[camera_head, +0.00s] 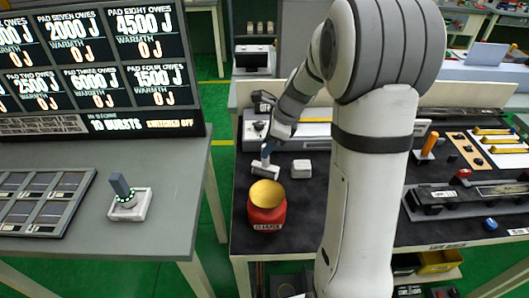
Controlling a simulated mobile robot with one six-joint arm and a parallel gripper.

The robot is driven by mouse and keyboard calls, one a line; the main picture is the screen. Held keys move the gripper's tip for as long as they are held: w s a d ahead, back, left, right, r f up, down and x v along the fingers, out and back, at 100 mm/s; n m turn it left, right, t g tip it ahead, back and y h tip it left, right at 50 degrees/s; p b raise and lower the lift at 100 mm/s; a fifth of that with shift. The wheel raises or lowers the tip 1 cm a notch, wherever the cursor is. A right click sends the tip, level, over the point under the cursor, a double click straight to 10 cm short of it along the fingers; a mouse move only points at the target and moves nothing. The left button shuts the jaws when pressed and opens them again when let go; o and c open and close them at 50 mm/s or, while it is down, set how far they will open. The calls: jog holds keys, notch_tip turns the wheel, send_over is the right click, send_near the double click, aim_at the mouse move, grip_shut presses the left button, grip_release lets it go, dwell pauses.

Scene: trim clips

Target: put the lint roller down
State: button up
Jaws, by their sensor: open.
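What looks like the lint roller, a white roller head (266,172) with a short blue-grey stem above it, is at the left part of the black-topped bench (308,205). It is just behind the red pot with the yellow top. My gripper (268,150) is at the upper end of that stem, pointing down, with its jaws open. The fingers are small and dark here, so I cannot tell whether they still touch the stem. The head appears to be at the bench surface.
The red pot (267,215) stands close in front, and a small white block (301,169) lies to the right. A grey machine (258,125) is behind. My arm hides the bench's middle. A grey table (170,205) with a joystick box (130,205) is left, across a gap.

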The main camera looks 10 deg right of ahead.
jog(key=w+v, duration=0.1)
jog(key=v, duration=0.6)
jog(key=s+a+r+n+h, duration=0.1)
jog(key=s+n+h, duration=0.1)
jog(key=s+n, duration=0.9)
jog(key=s+a+r+n+t+h, duration=0.1)
jog(key=s+n+h, duration=0.1)
jog(key=s+n, duration=0.8)
jog(key=s, duration=0.3)
jog(key=shift+a+n+t, duration=0.3)
jog(key=shift+a+n, duration=0.05)
jog(key=shift+n, duration=0.05)
